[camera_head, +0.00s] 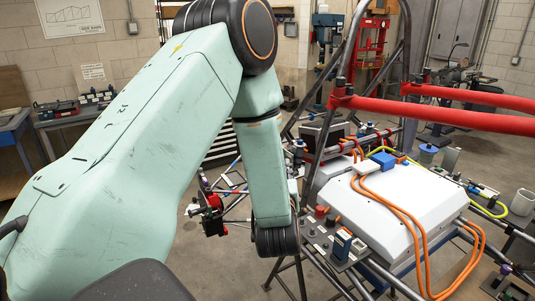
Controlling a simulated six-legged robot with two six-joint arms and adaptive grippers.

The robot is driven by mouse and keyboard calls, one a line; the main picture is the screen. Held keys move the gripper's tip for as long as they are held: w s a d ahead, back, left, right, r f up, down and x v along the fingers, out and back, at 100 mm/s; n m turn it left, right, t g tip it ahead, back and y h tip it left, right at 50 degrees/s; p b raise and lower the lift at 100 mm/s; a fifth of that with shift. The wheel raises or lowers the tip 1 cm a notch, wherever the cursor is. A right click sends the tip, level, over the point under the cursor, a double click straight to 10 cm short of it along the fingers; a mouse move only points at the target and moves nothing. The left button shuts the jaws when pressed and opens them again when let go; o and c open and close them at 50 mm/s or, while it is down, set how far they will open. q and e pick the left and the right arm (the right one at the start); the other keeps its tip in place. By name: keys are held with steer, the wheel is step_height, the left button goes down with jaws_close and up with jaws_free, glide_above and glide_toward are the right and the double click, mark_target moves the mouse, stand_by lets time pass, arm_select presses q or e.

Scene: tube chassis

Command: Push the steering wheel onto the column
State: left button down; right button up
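My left arm (150,150) fills the left and middle of the head view. It bends at a black joint at the top and hangs down to a black wrist joint (276,238) beside the chassis. No gripper fingers show beyond that wrist. My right arm and gripper are not in view. I cannot make out the steering wheel or its column; my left arm may hide them. A small red and black part (211,212) shows left of the wrist among thin tubes, but I cannot tell what it is.
The tube chassis has thick red bars (440,115) across the upper right. A white box (395,215) with orange cables and a blue connector (382,160) sits within the frame. A workbench (85,122) stands at the left wall. Open concrete floor shows below the arm.

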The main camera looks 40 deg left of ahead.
arm_select(q)
steer(key=s+d+f+m+t+h, duration=0.1)
steer(key=s+d+f+m+h, duration=0.2)
steer(key=d+m+h, duration=0.35)
steer(key=s+d+f+m+t+h, duration=0.1)
steer(key=s+d+f+m+h, duration=0.15)
steer(key=d+h, duration=0.55)
steer(key=s+d+f+m+h, duration=0.25)
steer(key=d+m+h, duration=0.3)
steer(key=d, duration=0.35)
step_height(320, 180, down, 25)
steer(key=b, duration=2.5)
steer(key=shift+s+d+h, duration=0.25)
steer(key=shift+s+h, duration=0.05)
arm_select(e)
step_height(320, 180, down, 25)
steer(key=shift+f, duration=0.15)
